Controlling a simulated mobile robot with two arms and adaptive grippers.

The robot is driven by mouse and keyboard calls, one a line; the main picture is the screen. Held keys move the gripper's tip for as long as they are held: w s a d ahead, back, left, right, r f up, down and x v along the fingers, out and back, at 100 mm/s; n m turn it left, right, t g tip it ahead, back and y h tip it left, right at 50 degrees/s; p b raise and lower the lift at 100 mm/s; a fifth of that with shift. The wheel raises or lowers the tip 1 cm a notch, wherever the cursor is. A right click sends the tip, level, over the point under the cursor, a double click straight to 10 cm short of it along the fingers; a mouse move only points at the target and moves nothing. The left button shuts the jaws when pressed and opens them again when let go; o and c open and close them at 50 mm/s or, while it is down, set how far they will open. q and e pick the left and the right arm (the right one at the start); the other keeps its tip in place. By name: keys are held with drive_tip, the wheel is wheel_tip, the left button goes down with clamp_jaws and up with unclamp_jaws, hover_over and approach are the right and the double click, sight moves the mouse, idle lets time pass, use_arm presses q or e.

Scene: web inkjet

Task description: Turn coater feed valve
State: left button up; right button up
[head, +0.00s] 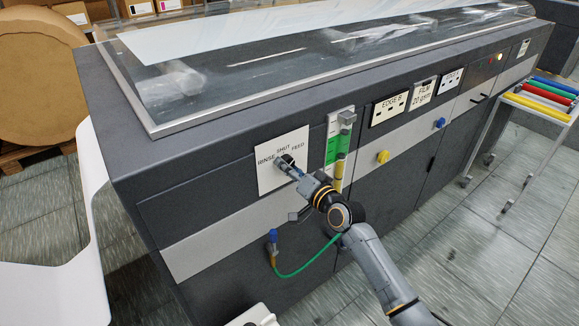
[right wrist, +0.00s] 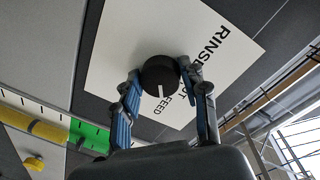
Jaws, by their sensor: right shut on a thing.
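The feed valve is a round black knob (right wrist: 158,74) on a white label plate (head: 270,173) on the dark machine front. The plate reads RINSE, SHUT and FEED. My right gripper (head: 292,167) is at the knob, which it mostly hides in the head view. In the right wrist view its two blue-padded fingers (right wrist: 163,88) are closed on the knob from both sides. The knob's white pointer line faces towards the word FEED; one finger partly covers the word SHUT. My left gripper is not in view.
Right of the plate is a green and yellow gauge strip (head: 339,146), then a yellow knob (head: 382,157) and a blue knob (head: 439,123). A green hose (head: 305,268) hangs below from a blue fitting. A rack with coloured rolls (head: 541,103) stands far right.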

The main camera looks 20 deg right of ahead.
drive_tip(key=shift+m, duration=0.5)
drive_tip(key=o, duration=1.1)
drive_tip(key=shift+o, duration=0.2)
drive_tip(key=f+v, duration=0.1)
drive_tip(key=v, duration=1.1)
drive_tip(key=shift+r, duration=0.5)
drive_tip(key=shift+d, duration=0.1)
